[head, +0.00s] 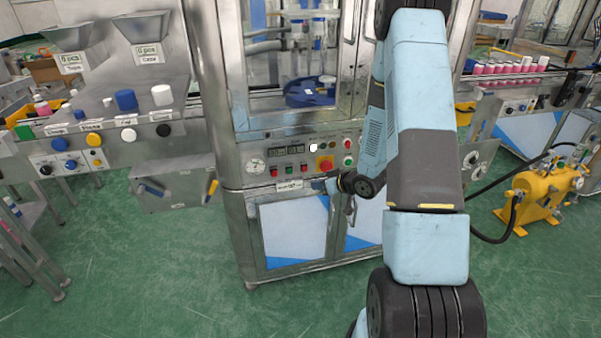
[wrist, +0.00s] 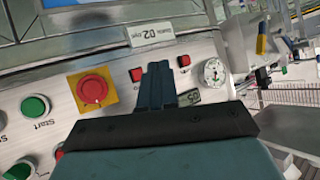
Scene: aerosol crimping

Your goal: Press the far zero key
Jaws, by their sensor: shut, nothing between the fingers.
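The control panel (head: 285,160) is on the front of the steel crimping cabinet. In the wrist view it is turned round, with two small red keys, one (wrist: 137,75) on the left and one (wrist: 184,60) on the right beside the gauge. I cannot read which is the far zero key. In the head view the two red keys (head: 273,174) (head: 303,168) sit below the displays (head: 287,151). My gripper (wrist: 157,66) is shut and empty, its tips appearing between the two red keys. In the head view it (head: 318,185) is low at the panel. Contact cannot be told.
A red emergency stop (wrist: 95,90) on a yellow plate is beside the left key in the wrist view. Green buttons (wrist: 35,107) lie further left. The gauge (wrist: 215,72) is to the right. A station label plate (wrist: 152,32) is beyond the keys.

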